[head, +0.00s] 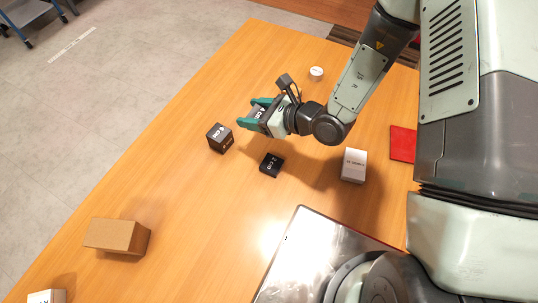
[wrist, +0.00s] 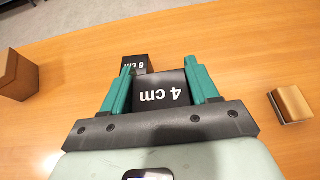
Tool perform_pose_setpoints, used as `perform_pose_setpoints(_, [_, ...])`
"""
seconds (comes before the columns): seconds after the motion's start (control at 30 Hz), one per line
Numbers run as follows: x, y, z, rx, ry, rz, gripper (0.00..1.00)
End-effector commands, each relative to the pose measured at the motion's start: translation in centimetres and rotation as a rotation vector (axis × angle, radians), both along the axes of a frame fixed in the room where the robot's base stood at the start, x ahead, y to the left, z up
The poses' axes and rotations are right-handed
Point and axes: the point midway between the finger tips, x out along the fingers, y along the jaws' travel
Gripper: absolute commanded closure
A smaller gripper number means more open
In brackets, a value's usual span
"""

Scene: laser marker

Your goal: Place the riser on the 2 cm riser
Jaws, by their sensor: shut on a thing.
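My gripper (head: 259,114) has teal fingers and is shut on a dark block held above the table. In the wrist view the block between the fingers is the 4 cm riser (wrist: 172,92), with its white label showing. The black 2 cm riser (head: 271,165) lies flat on the table, just below my gripper in the head picture and apart from it. The 2 cm riser does not show in the wrist view. The dark 6 cm riser (head: 220,138) stands on the table to the left of the 2 cm riser. It also shows behind the held riser in the wrist view (wrist: 135,63).
A white box (head: 354,165) stands to the right of the 2 cm riser. A cardboard box (head: 117,236) is at the lower left. A small white round object (head: 316,74) is at the back, and a red flat item (head: 403,144) lies at the right. The wooden table around the risers is mostly clear.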

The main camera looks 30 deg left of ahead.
Motion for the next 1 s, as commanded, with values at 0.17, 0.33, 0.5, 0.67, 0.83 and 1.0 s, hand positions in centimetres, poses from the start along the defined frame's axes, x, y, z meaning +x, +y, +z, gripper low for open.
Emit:
perform_pose_setpoints(0.17, [-3.6,-4.4,1.6,0.018,0.012,0.013,0.83])
perform_pose_setpoints(0.33, [-5.1,-5.8,1.7,0.029,0.017,0.019,0.83])
perform_pose_setpoints(0.5, [-5.2,-5.9,-1.2,0.031,0.019,0.019,0.83])
perform_pose_setpoints(0.67, [-5.2,-5.9,-3.2,0.03,0.016,0.02,0.83])
perform_pose_setpoints(0.83, [-5.2,-5.9,-5.2,0.03,0.019,0.019,0.83])
perform_pose_setpoints(1.0, [-5.2,-5.9,-7.3,0.03,0.016,0.02,0.83])
